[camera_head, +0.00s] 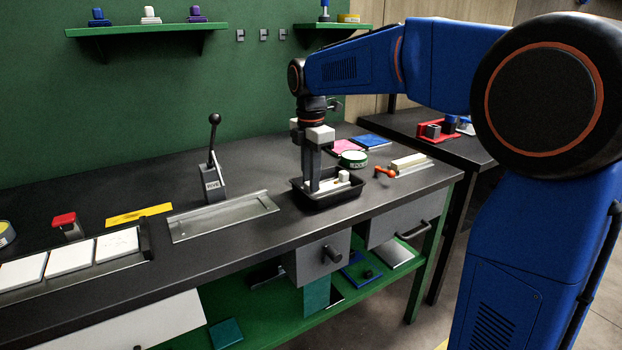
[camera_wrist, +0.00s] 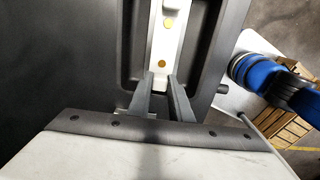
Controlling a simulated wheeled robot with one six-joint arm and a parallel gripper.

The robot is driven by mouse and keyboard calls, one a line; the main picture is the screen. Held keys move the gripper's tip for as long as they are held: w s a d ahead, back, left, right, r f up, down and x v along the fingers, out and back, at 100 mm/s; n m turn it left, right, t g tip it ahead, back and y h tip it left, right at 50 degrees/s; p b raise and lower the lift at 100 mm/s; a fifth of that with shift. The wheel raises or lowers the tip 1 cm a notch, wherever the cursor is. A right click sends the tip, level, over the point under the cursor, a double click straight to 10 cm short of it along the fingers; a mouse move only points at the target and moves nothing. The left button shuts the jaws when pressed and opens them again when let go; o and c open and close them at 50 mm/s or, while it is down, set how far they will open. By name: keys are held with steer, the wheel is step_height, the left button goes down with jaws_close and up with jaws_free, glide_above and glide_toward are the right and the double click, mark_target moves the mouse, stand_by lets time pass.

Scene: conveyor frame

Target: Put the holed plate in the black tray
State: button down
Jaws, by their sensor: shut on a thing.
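The black tray (camera_head: 325,203) stands on the dark workbench, below my gripper (camera_head: 312,186). The holed plate (camera_wrist: 165,52) is a pale, narrow strip with two yellowish round spots showing in the wrist view. My gripper, also in the wrist view (camera_wrist: 161,82), points down and is shut on the near end of the plate. The plate lies within the tray's walls (camera_wrist: 207,60). I cannot tell whether it touches the tray floor. The fingers hide part of the plate in the head view, where a small pale raised piece (camera_head: 343,176) shows beside it.
A green-and-white tape roll (camera_head: 353,159) is close behind the tray. An orange-handled tool (camera_head: 384,171) and a pale block (camera_head: 409,161) are to its right. A metal recessed plate (camera_head: 222,218) and a black-knobbed lever (camera_head: 214,160) are to the left.

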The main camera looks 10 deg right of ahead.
steer(key=shift+f, duration=0.15)
steer(key=c, duration=1.6)
jaws_free()
step_height(320, 180, up, 12)
steer(key=shift+r, duration=0.1)
steer(key=s+d+f+m+t, duration=0.1)
steer(key=s+d+f+m, duration=0.3)
steer(key=s, duration=0.4)
steer(key=s+d+f+m+t, duration=0.1)
steer(key=s+d+f+m, duration=0.25)
steer(key=s+m, duration=0.35)
steer(key=s+d+f+m+t, duration=0.1)
steer(key=s+f+m, duration=0.2)
steer(key=s+f, duration=0.2)
steer(key=s+d+f+m+t, duration=0.1)
steer(key=s+d+f+m, duration=0.1)
steer(key=s+f+m, duration=0.2)
steer(key=s+d+f+m, duration=0.1)
steer(key=s+f+m, duration=0.2)
steer(key=s+f, duration=0.2)
steer(key=shift+s+d+f+m+t, duration=0.15)
steer(key=shift+s+f+m+t, duration=0.05)
steer(key=shift+s, duration=0.5)
steer(key=shift+s+d+f+m+t, duration=0.1)
steer(key=shift+s+f+m+t, duration=0.1)
steer(key=shift+s, duration=0.45)
